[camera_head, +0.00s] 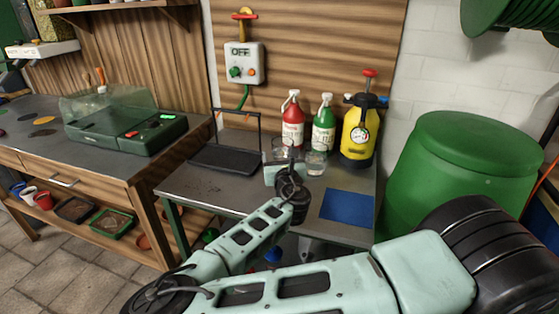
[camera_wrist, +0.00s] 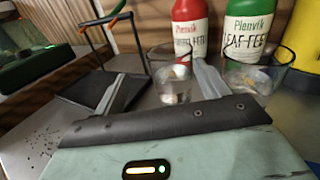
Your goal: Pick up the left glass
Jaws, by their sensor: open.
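The left glass (camera_wrist: 170,82) is clear and upright in the wrist view, with something pale in its bottom. It also shows in the head view (camera_head: 279,149), partly hidden by my gripper. The right glass (camera_wrist: 258,76) stands to its right, also in the head view (camera_head: 316,163). My gripper (camera_wrist: 160,74) is open and empty. Its fingers spread to both sides of the left glass in the wrist picture, with the glass nearer the right finger. I cannot tell whether the fingertips reach beside it or stop short. In the head view my gripper (camera_head: 286,167) is low over the table.
A red bottle (camera_head: 293,122), a green bottle (camera_head: 323,125) and a yellow sprayer (camera_head: 359,132) stand behind the glasses. A black tray with an upright handle (camera_head: 225,158) is left. A blue mat (camera_head: 347,207) lies at the front right of the grey table (camera_head: 200,188).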

